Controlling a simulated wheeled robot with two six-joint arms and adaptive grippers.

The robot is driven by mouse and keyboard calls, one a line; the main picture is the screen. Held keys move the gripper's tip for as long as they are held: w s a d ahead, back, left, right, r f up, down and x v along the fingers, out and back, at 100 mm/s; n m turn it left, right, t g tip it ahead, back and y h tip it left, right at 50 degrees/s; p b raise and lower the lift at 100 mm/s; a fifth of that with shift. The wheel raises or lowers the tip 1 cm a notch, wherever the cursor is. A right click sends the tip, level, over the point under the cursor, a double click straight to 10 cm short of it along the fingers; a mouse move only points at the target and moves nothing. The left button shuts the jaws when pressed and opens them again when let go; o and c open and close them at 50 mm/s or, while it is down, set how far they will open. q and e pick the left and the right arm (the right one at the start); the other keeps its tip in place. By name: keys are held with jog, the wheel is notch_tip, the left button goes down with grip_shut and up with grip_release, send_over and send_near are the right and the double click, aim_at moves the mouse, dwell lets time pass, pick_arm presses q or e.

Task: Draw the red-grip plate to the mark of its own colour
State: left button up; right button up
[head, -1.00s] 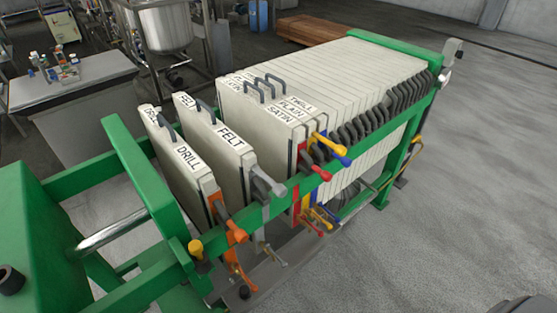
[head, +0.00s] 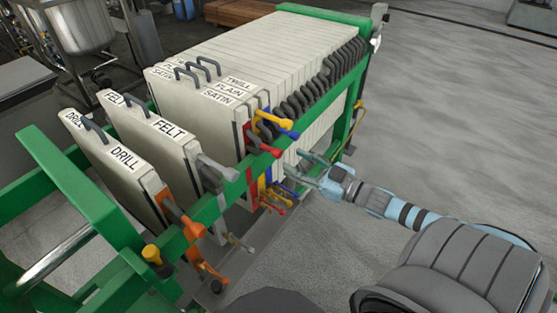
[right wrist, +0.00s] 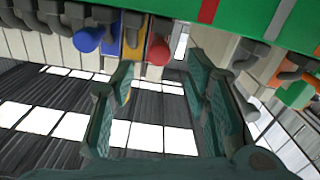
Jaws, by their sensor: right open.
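The red-grip plate, labelled SATIN (head: 217,97), stands at the front of the main pack, beside the PLAIN and TWILL plates. Its red upper grip (head: 268,149) sticks out over the green rail, and a red lower grip hangs below. A red band (right wrist: 208,10) crosses the green rail in the right wrist view. My right gripper (head: 306,168) is open and empty, outside the rail and right of the red grip in the head view. In the right wrist view a red ball-ended grip (right wrist: 158,53) appears between the open fingers, beyond their tips. My left gripper is out of view.
The FELT plate (head: 150,140) and DRILL plate (head: 105,160) stand apart at the left, with grey and orange grips. A gap separates FELT from SATIN. Yellow (head: 267,118) and blue grips crowd close to the red one. The floor at right is clear.

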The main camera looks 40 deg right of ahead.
aim_at(281, 156)
jog(key=b+x, duration=0.1)
jog(key=x, duration=0.1)
jog(key=b+x, duration=0.1)
jog(key=x, duration=0.2)
jog(key=shift+w+a+f, duration=0.1)
jog(key=shift+w+f, duration=0.15)
jog(key=shift+w, duration=0.05)
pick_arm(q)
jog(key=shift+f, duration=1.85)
pick_arm(e)
jog(key=shift+w+a+r, duration=0.1)
jog(key=shift+w+a, duration=0.05)
jog(key=shift+w, duration=0.45)
jog(key=shift+c, duration=0.3)
grip_shut()
